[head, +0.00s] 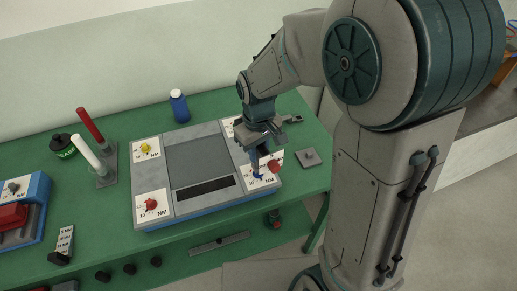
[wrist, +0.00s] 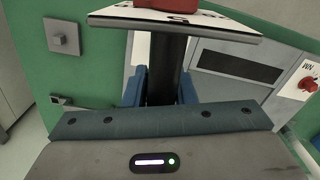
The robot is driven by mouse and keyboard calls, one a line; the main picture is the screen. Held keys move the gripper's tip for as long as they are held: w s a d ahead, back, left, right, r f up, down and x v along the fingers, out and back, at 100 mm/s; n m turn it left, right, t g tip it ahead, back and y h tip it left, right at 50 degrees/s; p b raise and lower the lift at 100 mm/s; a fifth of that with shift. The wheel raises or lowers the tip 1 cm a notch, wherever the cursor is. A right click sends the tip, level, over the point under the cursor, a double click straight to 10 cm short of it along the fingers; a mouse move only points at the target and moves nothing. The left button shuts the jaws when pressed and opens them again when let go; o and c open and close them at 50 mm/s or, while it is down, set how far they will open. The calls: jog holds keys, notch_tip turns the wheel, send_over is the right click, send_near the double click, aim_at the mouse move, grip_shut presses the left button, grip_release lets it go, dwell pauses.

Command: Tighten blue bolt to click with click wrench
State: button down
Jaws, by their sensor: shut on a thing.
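The blue bolt (head: 258,176) stands on the white-labelled front right corner of the grey and blue panel (head: 203,158) in the head view. My gripper (head: 258,158) is just above and behind it, pointing down. In the wrist view my gripper (wrist: 162,88) has its blue fingers shut on a dark upright shaft (wrist: 166,65). I take the shaft to be the click wrench; a white marked plate and a red part (wrist: 170,4) show beyond it. A red part (head: 275,165) also shows beside the bolt in the head view. I cannot tell whether the wrench touches the bolt.
A red bolt (head: 151,204) and a yellow bolt (head: 145,147) stand on the panel's left corners. A grey square plate (head: 308,157) lies to its right. A blue bottle (head: 179,106) stands behind. Red and white posts (head: 90,126) rise at the left.

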jog(key=shift+f+b, duration=0.85)
jog(key=shift+f, duration=0.25)
jog(key=shift+m, duration=1.2)
jog(key=shift+m, duration=1.1)
jog(key=shift+a+m, duration=0.1)
jog(key=shift+m, duration=1)
